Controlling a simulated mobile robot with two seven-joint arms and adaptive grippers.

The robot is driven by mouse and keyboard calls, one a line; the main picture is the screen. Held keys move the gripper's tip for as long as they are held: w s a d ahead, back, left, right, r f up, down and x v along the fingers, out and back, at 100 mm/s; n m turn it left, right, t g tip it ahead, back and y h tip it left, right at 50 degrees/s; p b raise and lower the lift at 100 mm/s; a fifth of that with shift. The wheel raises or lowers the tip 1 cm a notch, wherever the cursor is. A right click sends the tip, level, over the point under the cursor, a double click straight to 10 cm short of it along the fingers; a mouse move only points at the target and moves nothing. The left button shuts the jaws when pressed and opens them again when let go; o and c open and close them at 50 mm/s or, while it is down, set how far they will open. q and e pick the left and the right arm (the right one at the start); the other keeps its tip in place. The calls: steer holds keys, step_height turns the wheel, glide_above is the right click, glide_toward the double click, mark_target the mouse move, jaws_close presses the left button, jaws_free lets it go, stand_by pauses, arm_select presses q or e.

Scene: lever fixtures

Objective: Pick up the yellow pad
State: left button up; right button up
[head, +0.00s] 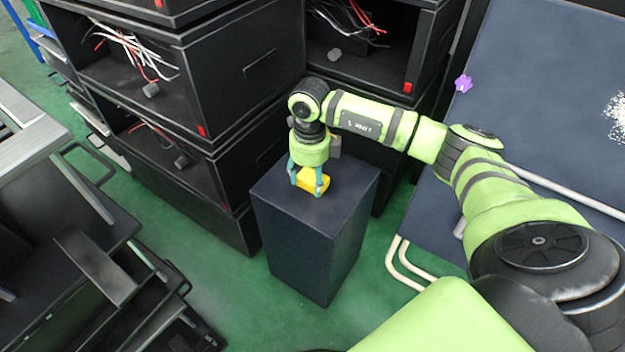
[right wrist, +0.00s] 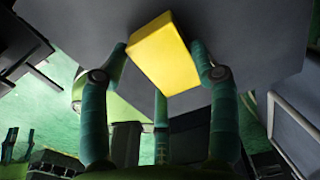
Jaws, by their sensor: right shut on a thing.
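The yellow pad (head: 312,181) is a small bright yellow block at the top of a dark box-shaped pedestal (head: 330,215). My right gripper (head: 307,188) points down over the pedestal and its teal fingers are around the pad. In the right wrist view the pad (right wrist: 165,55) sits between the fingertips of my right gripper (right wrist: 163,65), which is shut on it. I cannot tell whether the pad still touches the pedestal top.
Black open cabinets (head: 225,80) with red and white wires stand behind and left of the pedestal. A dark blue panel (head: 540,100) with a purple knob (head: 463,83) is at the right. Grey metal frames (head: 60,200) fill the left. Green floor (head: 240,300) is clear in front.

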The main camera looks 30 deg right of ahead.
mark_target(310, 179)
steer(key=shift+r, duration=0.3)
step_height(310, 179, up, 4)
steer(key=shift+r+p, duration=0.1)
steer(key=shift+p, duration=0.6)
steer(key=s+d+r+p, duration=0.1)
steer(key=s+d+r, duration=0.3)
steer(key=s, duration=0.5)
steer(key=shift+s+r, duration=0.3)
steer(key=shift+r, duration=0.35)
arm_select(q)
step_height(310, 179, down, 7)
steer(key=g, duration=0.1)
steer(key=shift+s, duration=0.2)
arm_select(e)
steer(key=shift+s+d+r, duration=0.2)
steer(key=shift+s+r, duration=0.2)
steer(key=shift+s, duration=0.2)
arm_select(q)
steer(key=shift+a, duration=0.1)
arm_select(e)
steer(key=shift+o, duration=0.5)
arm_select(q)
steer(key=shift+r, duration=0.1)
arm_select(e)
steer(key=shift+a, duration=0.1)
